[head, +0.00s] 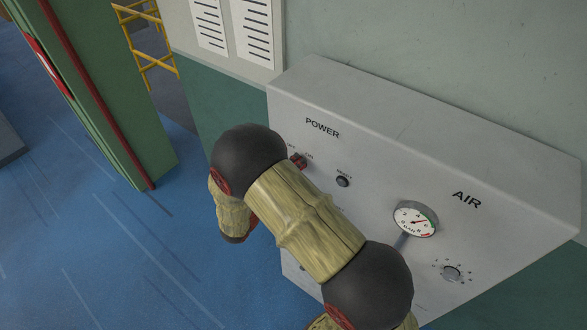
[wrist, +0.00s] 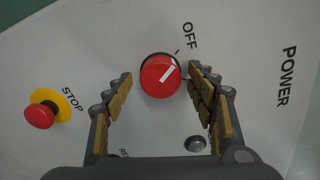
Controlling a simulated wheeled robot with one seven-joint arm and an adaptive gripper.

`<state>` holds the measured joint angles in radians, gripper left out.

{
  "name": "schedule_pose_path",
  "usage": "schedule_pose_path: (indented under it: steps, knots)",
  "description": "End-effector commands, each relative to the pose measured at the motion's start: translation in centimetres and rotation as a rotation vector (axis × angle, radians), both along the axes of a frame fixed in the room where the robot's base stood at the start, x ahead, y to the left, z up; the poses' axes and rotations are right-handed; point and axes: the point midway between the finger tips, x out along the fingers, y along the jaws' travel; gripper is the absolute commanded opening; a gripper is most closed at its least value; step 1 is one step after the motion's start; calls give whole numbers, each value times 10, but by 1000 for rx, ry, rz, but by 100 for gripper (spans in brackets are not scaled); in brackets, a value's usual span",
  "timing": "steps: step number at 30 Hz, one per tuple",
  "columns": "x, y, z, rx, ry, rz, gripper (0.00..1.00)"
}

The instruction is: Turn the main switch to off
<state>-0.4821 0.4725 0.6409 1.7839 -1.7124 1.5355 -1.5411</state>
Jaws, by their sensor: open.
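The main switch is a round red knob with a white pointer bar (wrist: 160,76) under the word POWER. In the wrist view its bar slants to the upper right, near a short tick beside OFF; I cannot tell whether it lines up. In the head view the switch (head: 299,161) shows just past my arm. My gripper (wrist: 161,85) is open, one finger on each side of the knob. The right finger is close to the knob; contact is unclear. My arm hides the gripper in the head view.
A red STOP button on a yellow base (wrist: 41,112) sits left of the gripper. A grey button (wrist: 195,144) lies by the right finger. The panel (head: 400,130) also bears an AIR gauge (head: 415,219) and a small knob (head: 451,273). A green post (head: 100,90) stands left.

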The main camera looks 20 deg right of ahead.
Motion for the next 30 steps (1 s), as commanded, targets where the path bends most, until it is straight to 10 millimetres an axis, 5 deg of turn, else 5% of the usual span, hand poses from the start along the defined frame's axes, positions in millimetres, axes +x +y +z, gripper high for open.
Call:
schedule_pose_path:
  steps: [18,30]
  knots:
    - [-59,84,0,0,0,4,57]
    - [-69,96,0,-1,1,0,57]
